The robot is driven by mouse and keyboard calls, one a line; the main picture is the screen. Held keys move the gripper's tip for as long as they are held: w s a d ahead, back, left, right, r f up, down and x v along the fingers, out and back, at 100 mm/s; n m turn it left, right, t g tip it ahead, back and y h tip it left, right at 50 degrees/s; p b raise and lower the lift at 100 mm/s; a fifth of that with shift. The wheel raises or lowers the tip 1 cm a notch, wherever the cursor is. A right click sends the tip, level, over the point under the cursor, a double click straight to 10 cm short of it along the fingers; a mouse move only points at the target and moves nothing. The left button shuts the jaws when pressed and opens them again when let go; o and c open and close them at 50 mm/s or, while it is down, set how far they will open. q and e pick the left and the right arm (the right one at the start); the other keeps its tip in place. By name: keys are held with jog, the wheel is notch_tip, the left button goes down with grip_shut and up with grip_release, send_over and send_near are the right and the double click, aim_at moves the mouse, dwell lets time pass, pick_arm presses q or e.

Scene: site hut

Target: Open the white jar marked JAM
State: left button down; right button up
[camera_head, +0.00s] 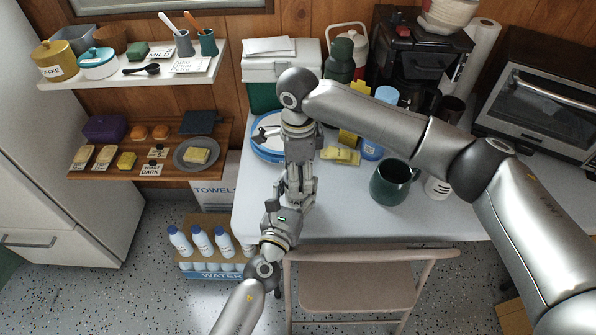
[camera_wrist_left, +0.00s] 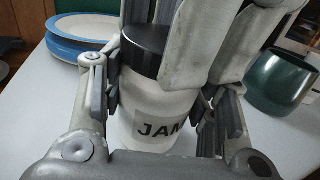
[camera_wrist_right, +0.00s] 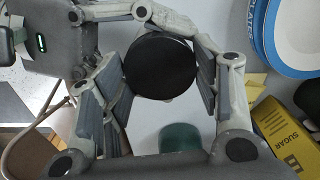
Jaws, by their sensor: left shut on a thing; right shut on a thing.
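The white jar marked JAM (camera_wrist_left: 160,128) stands upright on the table in the left wrist view, its label facing my left gripper. Its black lid (camera_wrist_left: 146,46) sits on top, with no gap visible between lid and body. My left gripper (camera_wrist_left: 156,100) is shut around the jar's body from the side. My right gripper (camera_wrist_right: 167,75) points down from above, its fingers shut on the lid (camera_wrist_right: 160,66). In the head view, my left gripper (camera_head: 284,213) and my right gripper (camera_head: 298,185) meet near the table's front left and hide most of the jar.
A dark green mug (camera_head: 392,187) and another white jar (camera_head: 437,188) stand to the right. Blue-rimmed plates (camera_head: 262,153) lie behind my right gripper. A yellow SUGAR box (camera_wrist_right: 290,132) is close by. A folding chair (camera_head: 360,290) stands at the table's front edge.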

jog(key=shift+n, duration=1.2)
jog(key=shift+c, duration=0.2)
jog(key=o, duration=1.1)
jog(key=shift+r, duration=2.25)
pick_arm(q)
jog(key=shift+c, duration=2.4)
grip_release()
